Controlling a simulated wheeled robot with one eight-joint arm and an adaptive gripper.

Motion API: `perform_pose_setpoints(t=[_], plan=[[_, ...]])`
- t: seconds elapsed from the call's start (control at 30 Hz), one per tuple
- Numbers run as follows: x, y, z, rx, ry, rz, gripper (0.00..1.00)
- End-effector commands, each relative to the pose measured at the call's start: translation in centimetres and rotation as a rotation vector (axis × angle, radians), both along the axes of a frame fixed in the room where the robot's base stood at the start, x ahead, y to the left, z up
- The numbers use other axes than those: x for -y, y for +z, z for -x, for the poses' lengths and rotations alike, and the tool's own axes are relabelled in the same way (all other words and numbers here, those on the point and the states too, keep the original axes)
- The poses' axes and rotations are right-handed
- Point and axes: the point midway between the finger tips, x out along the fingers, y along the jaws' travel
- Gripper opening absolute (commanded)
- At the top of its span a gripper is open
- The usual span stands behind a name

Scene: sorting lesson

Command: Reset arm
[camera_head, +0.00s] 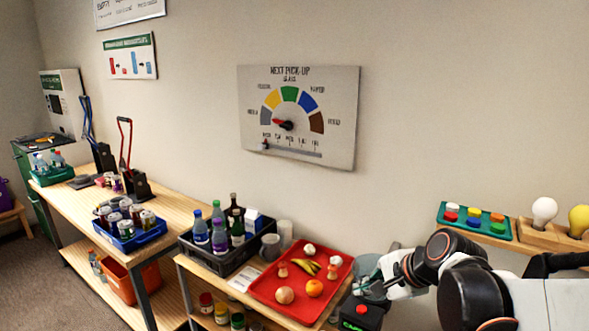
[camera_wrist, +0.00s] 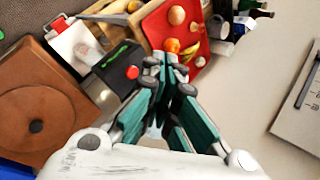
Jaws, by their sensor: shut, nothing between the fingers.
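My arm enters the head view from the lower right, and my gripper (camera_head: 364,284) is beside the right edge of the red tray, partly hidden by my own wrist. In the wrist view my gripper (camera_wrist: 163,62) has its dark and teal fingers drawn together at the tips with nothing between them. Beyond the tips lie a black box with a red button (camera_wrist: 132,72) and the red tray (camera_wrist: 157,25). The same black box with a red button (camera_head: 361,310) shows below my gripper in the head view.
A black crate of bottles (camera_head: 212,262) and a blue bin of cans (camera_head: 118,243) stand farther left. A brown round-topped object (camera_wrist: 48,112) shows in the wrist view.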

Motion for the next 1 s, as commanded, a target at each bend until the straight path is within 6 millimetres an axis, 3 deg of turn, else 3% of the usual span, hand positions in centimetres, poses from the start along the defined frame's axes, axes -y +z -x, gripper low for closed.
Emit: perform_pose_setpoints(t=[0.23, 0.6, 0.8, 1.0], plan=[[-1.1, 3.2, 6.5, 0.088, 0.251, 0.263, 0.0], [1.3, 2.9, 14.7, 0.229, 0.711, 0.793, 0.0], [2.6, 2.6, 17.3, 0.263, 0.895, 0.993, 0.0], [3.0, 2.5, 17.9, 0.27, 0.952, 1.054, 0.0]])
